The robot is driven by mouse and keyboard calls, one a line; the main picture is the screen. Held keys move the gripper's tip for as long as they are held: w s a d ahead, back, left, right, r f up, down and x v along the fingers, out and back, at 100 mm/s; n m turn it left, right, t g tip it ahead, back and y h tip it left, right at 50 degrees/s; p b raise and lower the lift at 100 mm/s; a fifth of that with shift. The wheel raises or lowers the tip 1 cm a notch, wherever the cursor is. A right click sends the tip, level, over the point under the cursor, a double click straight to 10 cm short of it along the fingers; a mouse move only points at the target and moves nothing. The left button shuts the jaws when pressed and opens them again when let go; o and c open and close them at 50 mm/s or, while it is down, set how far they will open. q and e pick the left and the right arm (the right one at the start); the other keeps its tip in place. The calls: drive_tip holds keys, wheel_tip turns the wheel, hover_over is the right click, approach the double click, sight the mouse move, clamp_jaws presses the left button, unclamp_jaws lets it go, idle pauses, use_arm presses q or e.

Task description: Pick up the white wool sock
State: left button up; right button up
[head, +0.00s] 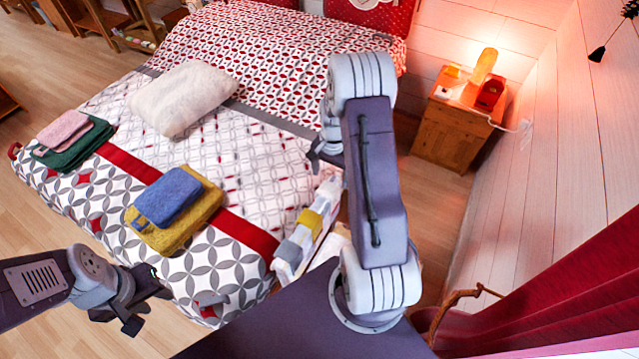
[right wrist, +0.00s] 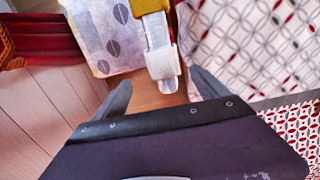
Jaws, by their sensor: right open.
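A white, fluffy piece, which looks like the white wool sock (right wrist: 162,62), lies across the end of a pale rail in the right wrist view. In the head view the white sock (head: 328,190) is at the bed's right side, partly hidden by my right arm. My right gripper (right wrist: 162,88) is open, its fingers apart on either side below the sock, with nothing between the tips. In the head view this gripper (head: 325,158) is just above the sock's end of the rail. My left gripper (head: 147,303) is open and empty near the bed's front left corner.
A yellow piece (head: 310,222) and a grey piece (head: 290,252) hang on the same rail. Folded blue (head: 170,197) and yellow towels, pink and green cloths, and a white pillow (head: 182,97) lie on the bed. A wooden nightstand (head: 447,135) stands at right.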

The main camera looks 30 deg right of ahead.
sight(328, 189)
drive_tip(key=shift+s+a, duration=0.1)
drive_tip(key=shift+s, duration=0.2)
drive_tip(key=f, duration=0.3)
drive_tip(key=shift+w+f+p, duration=0.3)
drive_tip(key=shift+w+f, duration=0.2)
drive_tip(key=shift+f, duration=0.3)
drive_tip(key=f, duration=0.2)
drive_tip(key=f+p, duration=0.1)
drive_tip(key=shift+a+f, duration=0.25)
drive_tip(key=shift+f, duration=0.15)
drive_tip(key=shift+w+d+f, duration=0.1)
drive_tip(key=shift+w+f, duration=0.05)
drive_tip(key=shift+f, duration=0.25)
drive_tip(key=shift+r, duration=0.1)
drive_tip(key=c, duration=1.4)
drive_tip(key=shift+c, duration=0.2)
